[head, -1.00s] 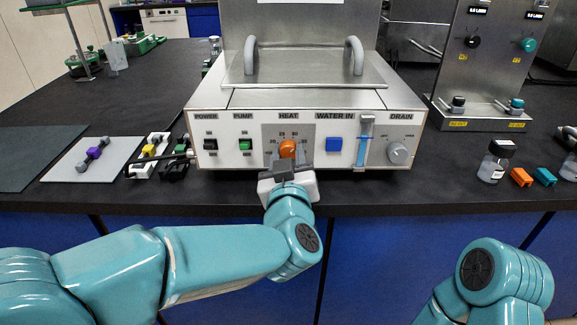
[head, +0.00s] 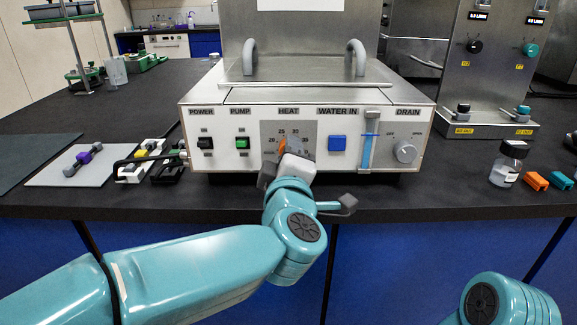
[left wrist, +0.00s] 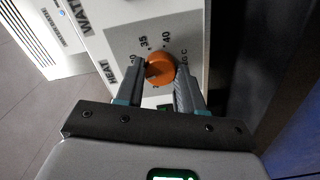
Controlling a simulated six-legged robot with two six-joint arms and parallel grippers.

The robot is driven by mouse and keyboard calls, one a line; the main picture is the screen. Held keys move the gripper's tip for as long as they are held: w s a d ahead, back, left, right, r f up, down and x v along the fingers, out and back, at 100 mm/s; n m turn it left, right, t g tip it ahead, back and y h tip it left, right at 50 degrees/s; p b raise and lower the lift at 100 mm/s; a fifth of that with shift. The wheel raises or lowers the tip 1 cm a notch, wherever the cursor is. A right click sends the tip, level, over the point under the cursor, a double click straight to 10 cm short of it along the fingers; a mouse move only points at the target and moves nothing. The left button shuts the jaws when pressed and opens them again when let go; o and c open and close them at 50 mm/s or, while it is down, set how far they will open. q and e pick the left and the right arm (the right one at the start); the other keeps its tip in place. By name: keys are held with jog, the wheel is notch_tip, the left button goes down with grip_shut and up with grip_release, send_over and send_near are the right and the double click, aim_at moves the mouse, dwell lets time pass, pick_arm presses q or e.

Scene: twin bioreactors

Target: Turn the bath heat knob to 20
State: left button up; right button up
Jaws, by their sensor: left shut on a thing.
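The bath heat knob (head: 283,145) is orange and sits on a grey scale plate under the word HEAT, on the front of the white bath unit (head: 230,167). My left gripper (head: 280,157) is in front of it, rolled to one side, and partly hides the knob and the lower scale. In the left wrist view the two fingers (left wrist: 164,82) are shut on the sides of the orange knob (left wrist: 159,66). Scale marks 35 and 40 show there. I cannot read the setting. My right gripper is out of view; only part of the right arm shows.
The power switch (head: 205,143), green pump switch (head: 242,143), blue water-in button (head: 337,143) and drain knob (head: 404,151) flank the heat knob. A small bottle (head: 508,164) stands on the bench at right. The bench front edge is below the unit.

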pick_arm(q)
jog(key=shift+n+b, duration=3.15)
jog(key=shift+n, duration=2.35)
jog(key=o, duration=1)
jog(key=shift+o, duration=0.2)
